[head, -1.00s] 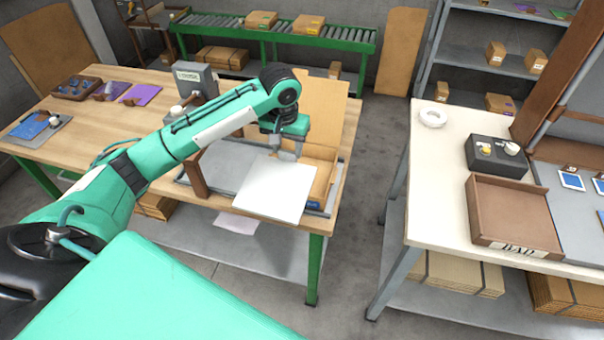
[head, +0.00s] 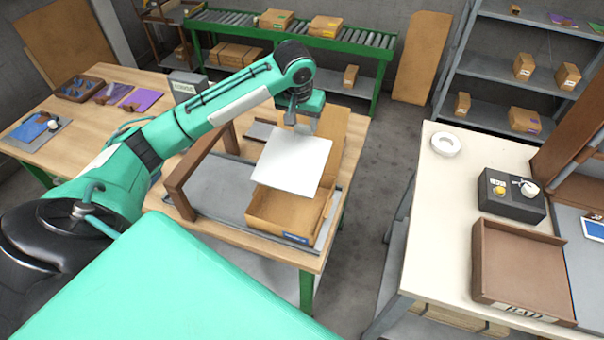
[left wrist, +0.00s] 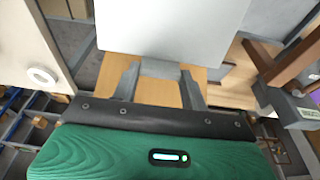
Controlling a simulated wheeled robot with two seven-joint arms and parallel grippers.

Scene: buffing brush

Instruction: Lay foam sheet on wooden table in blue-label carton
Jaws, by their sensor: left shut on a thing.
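The white foam sheet (head: 292,160) is held by one edge in my left gripper (head: 301,126), which is shut on it. The sheet hangs above the open carton (head: 287,212) on the wooden table (head: 152,92) and hides part of its inside. A small blue label (head: 296,238) shows on the carton's front wall, and a raised flap stands behind the sheet. In the left wrist view the sheet (left wrist: 172,30) extends out from between the fingers. My right gripper is not in view.
A brown wooden frame (head: 184,180) stands just left of the carton on a grey plate. A grey box (head: 186,86) stands behind it. At right, a white table (head: 437,190) holds a brown tray (head: 520,262), a tape roll (head: 446,145) and a black button box (head: 510,193).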

